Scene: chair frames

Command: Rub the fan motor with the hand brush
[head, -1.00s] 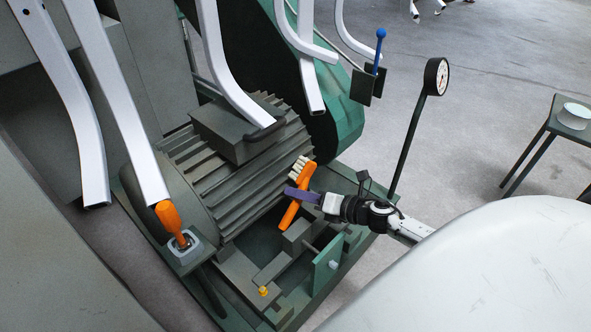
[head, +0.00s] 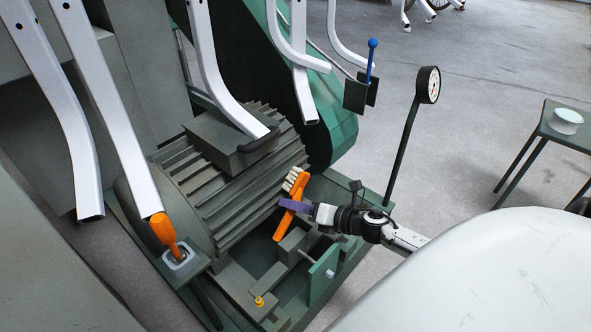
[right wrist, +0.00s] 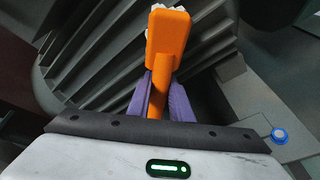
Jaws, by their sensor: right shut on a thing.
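The fan motor (head: 228,190) is a dark grey ribbed cylinder on a green base, with a box on its top. The hand brush (head: 284,222) is orange with pale bristles. My right gripper (head: 291,205) has purple fingers and is shut on the brush handle. The brush is tilted, bristle end up, and the bristles face the motor's ribbed side. I cannot tell whether they touch it. In the right wrist view the orange brush head (right wrist: 168,38) stands in front of the motor ribs (right wrist: 110,50), its bristles mostly hidden behind it. My left gripper is not in view.
White bent chair tubes (head: 220,75) hang above the motor. An orange-handled lever (head: 162,230) stands at its left. A gauge on a post (head: 428,85) and a blue-knobbed lever (head: 371,60) stand at right. A bowl (head: 566,121) sits on a small table (head: 553,130).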

